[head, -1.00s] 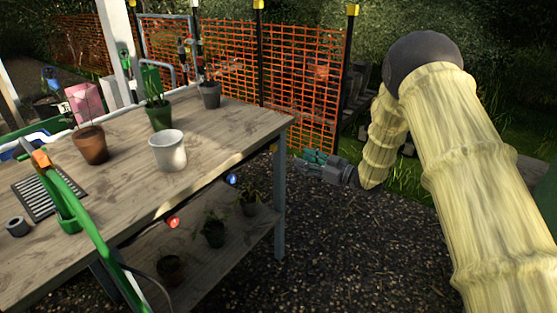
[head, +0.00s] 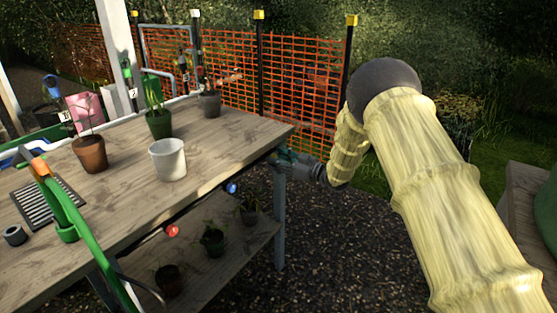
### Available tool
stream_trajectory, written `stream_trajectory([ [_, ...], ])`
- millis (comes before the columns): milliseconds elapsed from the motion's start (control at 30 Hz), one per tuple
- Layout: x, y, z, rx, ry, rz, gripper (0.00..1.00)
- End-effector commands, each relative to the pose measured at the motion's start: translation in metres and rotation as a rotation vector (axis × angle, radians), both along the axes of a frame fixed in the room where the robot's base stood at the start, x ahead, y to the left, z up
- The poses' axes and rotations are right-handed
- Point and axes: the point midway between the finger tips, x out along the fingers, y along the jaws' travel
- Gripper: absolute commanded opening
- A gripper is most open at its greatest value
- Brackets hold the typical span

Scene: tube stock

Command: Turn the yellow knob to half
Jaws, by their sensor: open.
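I cannot make out a yellow knob; the front right corner of the bench, where my gripper is, is partly hidden by the gripper. A red knob (head: 172,230) and a blue knob (head: 231,187) sit along the bench's front edge. My gripper (head: 276,158), grey with green-teal fingers, is open at the bench's right corner, just below the top and right of the blue knob. The fingertips are small and dark, and I cannot tell whether they touch anything.
Orange mesh fencing (head: 300,90) stands behind. Gravel (head: 330,240) right of the bench is clear.

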Motion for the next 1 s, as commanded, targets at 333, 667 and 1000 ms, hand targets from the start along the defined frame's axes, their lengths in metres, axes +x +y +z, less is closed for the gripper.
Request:
stream_trajectory([
  [333,0.0011,0.0017,0.0001,0.000,0.000,0.000,0.42],
  [667,0.0010,0.0015,0.0002,0.000,0.000,0.000,0.01],
  [1000,0.0010,0.0010,0.0021,0.047,0.063,-0.001,0.01],
])
